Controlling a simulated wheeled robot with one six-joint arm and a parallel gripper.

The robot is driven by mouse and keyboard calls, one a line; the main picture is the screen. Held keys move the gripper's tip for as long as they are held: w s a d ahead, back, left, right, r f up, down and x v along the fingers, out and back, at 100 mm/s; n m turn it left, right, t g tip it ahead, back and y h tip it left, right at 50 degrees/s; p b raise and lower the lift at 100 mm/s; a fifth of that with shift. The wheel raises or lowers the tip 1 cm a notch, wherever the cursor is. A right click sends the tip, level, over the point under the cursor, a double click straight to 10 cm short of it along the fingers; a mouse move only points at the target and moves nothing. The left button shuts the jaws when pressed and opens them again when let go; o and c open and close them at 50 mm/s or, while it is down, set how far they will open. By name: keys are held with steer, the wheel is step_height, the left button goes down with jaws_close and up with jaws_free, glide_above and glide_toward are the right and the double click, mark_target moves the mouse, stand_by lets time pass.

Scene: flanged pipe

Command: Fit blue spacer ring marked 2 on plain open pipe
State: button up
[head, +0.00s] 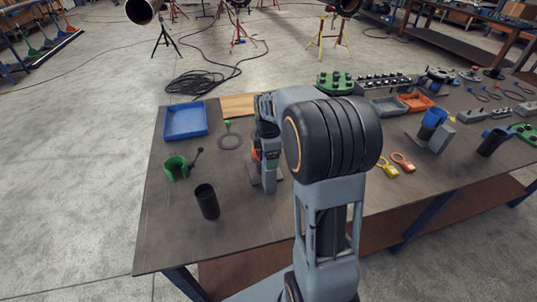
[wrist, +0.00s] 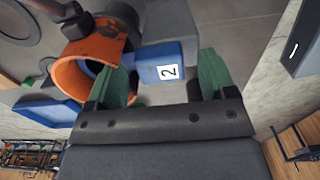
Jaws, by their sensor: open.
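In the wrist view my gripper (wrist: 167,66) is open, with one green finger on each side of a blue tab (wrist: 152,56) that bears a white label marked 2. I cannot tell whether either finger touches the tab. The tab runs left to an orange curved collar (wrist: 78,62); blue shows inside and below the collar, but the ring's full shape is hidden. In the head view my gripper (head: 269,178) is low over the table behind my arm, and its fingertips are not clear. A black upright open pipe (head: 207,203) stands to its left.
A green ring (head: 176,168) and a blue tray (head: 186,120) are at the table's left. A blue piece on a grey block (head: 433,130), another dark pipe (head: 492,142) and yellow and orange tags (head: 403,162) lie to the right. The table's front left is clear.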

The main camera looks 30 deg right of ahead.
steer(key=shift+r, duration=0.1)
step_height(320, 180, up, 23)
steer(key=p, duration=0.8)
steer(key=shift+p, duration=0.35)
steer(key=shift+f, duration=0.2)
